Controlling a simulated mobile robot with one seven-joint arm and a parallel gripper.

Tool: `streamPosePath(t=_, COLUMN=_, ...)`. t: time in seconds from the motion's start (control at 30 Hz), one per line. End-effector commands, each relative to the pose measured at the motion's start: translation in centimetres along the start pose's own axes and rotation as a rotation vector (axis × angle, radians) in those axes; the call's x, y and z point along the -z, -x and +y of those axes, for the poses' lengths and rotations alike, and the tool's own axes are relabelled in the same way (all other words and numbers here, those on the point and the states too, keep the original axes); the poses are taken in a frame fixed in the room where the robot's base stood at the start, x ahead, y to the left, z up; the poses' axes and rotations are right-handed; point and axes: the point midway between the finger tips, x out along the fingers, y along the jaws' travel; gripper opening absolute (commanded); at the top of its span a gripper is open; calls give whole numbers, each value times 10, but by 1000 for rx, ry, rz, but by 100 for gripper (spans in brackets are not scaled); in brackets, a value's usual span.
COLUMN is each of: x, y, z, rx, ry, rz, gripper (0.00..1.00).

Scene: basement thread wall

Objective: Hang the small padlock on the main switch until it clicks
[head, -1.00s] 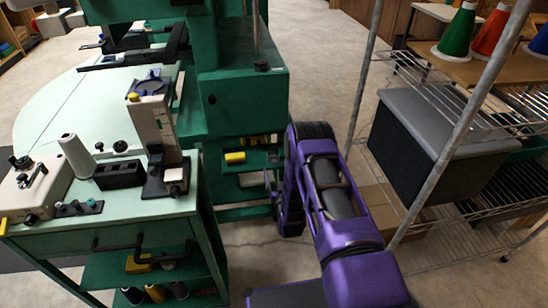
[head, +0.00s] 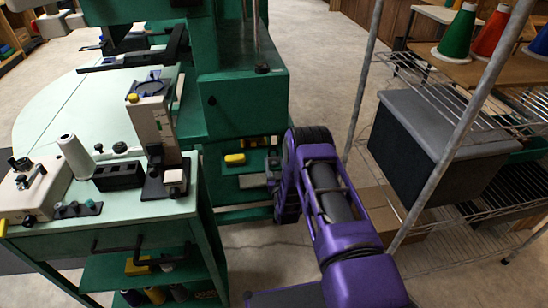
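My purple arm reaches forward in the head view to the green machine (head: 240,95). My gripper (head: 273,168) is small and grey, at the left side of my purple wrist, in front of the machine's lower open shelves. The wrist partly hides it, and I cannot tell whether its fingers are open or shut. I cannot make out the small padlock; it may be hidden at the gripper. I cannot pick out the main switch for sure either. A small yellow item (head: 235,159) sits on the machine's shelf, left of my gripper and apart from it.
A green cart (head: 130,232) at the left carries a white device, a thread cone and black boxes. A wire rack (head: 440,240) at the right holds a dark bin (head: 430,140), with coloured cones above. Bare floor (head: 320,90) lies between machine and rack.

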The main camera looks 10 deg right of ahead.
Motion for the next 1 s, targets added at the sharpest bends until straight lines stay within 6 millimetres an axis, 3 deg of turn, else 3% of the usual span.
streamPosePath(t=0.03, x=0, y=0, z=0, rx=0, ry=0, rz=0, gripper=44)
streamPosePath(t=0.27, x=0, y=0, z=0, rx=0, ry=0, rz=0, gripper=2)
streamPosePath(t=0.47, x=5, y=0, z=0, rx=0, ry=0, rz=1, gripper=1)
streamPosePath(t=1.0, x=48, y=0, z=0, rx=0, ry=0, rz=1, gripper=1)
